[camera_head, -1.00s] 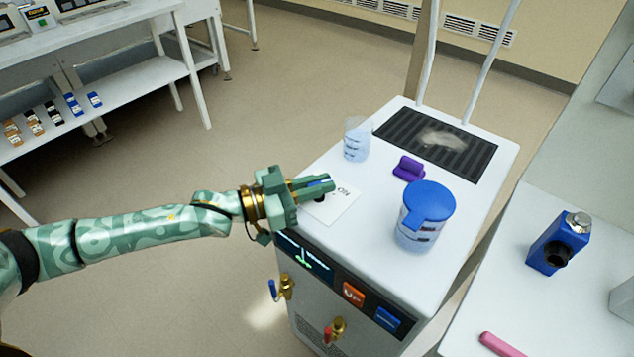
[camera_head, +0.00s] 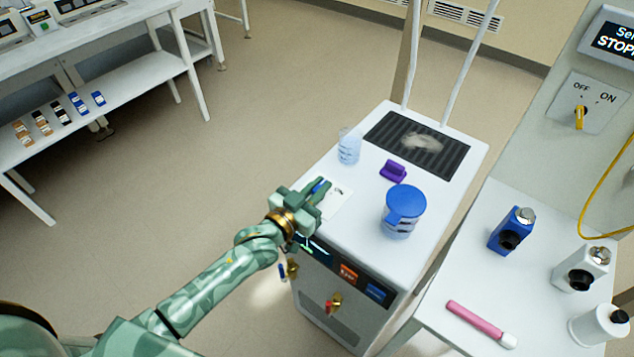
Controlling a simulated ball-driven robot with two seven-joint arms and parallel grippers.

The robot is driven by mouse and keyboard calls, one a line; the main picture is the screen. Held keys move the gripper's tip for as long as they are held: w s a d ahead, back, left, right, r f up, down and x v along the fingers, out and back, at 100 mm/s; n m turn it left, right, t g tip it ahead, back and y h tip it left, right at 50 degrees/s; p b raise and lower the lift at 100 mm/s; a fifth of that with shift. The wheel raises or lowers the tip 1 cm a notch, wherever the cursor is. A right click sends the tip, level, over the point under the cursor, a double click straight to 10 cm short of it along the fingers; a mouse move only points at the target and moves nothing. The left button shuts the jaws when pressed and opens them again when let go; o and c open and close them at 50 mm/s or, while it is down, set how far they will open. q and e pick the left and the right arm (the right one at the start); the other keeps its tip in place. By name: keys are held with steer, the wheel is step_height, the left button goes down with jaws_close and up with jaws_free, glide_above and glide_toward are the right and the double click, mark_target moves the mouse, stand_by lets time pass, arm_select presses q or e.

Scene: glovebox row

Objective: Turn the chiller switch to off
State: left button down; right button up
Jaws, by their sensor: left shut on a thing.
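The chiller (camera_head: 455,195) is a white cabinet with a dark display and orange and blue buttons on its front. A white switch plate (camera_head: 338,206) lies on its top near the left front edge, its lettering partly hidden and too small to read now. My left gripper (camera_head: 320,188) is over this plate, its fingers shut on the chiller switch. The fingers cover the switch, so its position cannot be told; a bit of blue shows at the fingertips. My right gripper is not in view.
On the chiller top are a blue-lidded beaker (camera_head: 402,212), a purple object (camera_head: 393,171), a clear beaker (camera_head: 349,146) and a dark grille (camera_head: 420,143). A wall switch with a yellow handle (camera_head: 579,118), marked OFF and ON, is at right.

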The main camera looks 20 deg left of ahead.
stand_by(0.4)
arm_select(q)
steer(key=c, duration=1.5)
jaws_free()
steer(key=shift+p+v, duration=1.35)
steer(key=shift+v, duration=6.8)
steer(key=shift+d, duration=0.1)
